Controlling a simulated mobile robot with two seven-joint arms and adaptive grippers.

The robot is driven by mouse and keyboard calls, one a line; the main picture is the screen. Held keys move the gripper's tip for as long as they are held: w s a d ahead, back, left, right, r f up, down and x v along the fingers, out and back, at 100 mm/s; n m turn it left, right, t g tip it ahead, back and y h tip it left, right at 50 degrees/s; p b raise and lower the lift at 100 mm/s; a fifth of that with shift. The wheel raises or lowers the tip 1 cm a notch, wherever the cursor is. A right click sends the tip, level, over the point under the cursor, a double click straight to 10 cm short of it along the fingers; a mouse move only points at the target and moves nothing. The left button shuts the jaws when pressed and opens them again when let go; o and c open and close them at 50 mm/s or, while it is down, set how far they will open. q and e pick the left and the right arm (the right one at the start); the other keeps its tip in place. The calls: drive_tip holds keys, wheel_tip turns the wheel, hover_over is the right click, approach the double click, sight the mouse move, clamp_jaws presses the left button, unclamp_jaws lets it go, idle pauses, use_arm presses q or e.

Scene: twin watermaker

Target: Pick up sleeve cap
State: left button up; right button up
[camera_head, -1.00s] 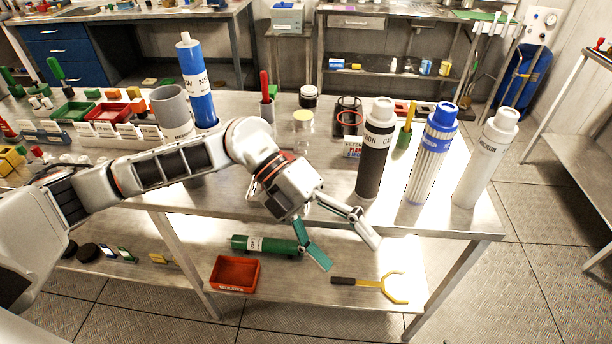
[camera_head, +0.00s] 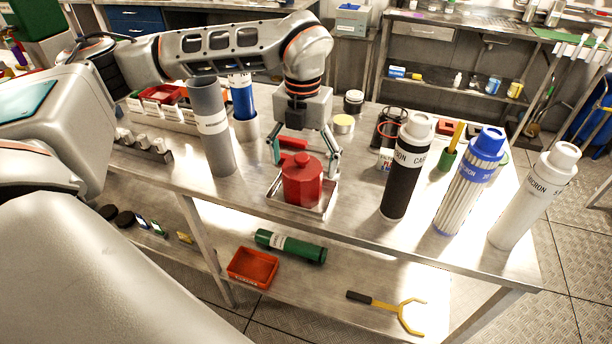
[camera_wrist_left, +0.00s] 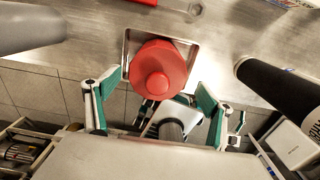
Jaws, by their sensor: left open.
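The sleeve cap, a red round cap with a knob on top (camera_head: 302,182), sits in a shallow metal tray (camera_head: 325,206) near the bench's front edge. In the left wrist view the cap (camera_wrist_left: 160,68) is seen from above, in the tray (camera_wrist_left: 188,46). My left gripper (camera_head: 305,157) is open, pointing down just behind and above the cap in the head view. In the left wrist view its teal fingers (camera_wrist_left: 158,90) stand apart, one toward each side of the cap. Contact with the cap cannot be told. My right gripper is not in view.
A grey cylinder (camera_head: 214,135) stands left of the tray; a black filter (camera_head: 402,175) stands to its right, then a pleated blue-capped filter (camera_head: 468,185) and a white one (camera_head: 530,205). A red-handled tool (camera_head: 291,142) lies behind the cap. Bare bench lies around the tray.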

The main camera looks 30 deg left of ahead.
use_arm(q)
drive_tip(key=f, duration=0.6)
drive_tip(key=shift+w+a, duration=0.15)
drive_tip(key=shift+a, duration=0.1)
drive_tip(key=c, duration=1.2)
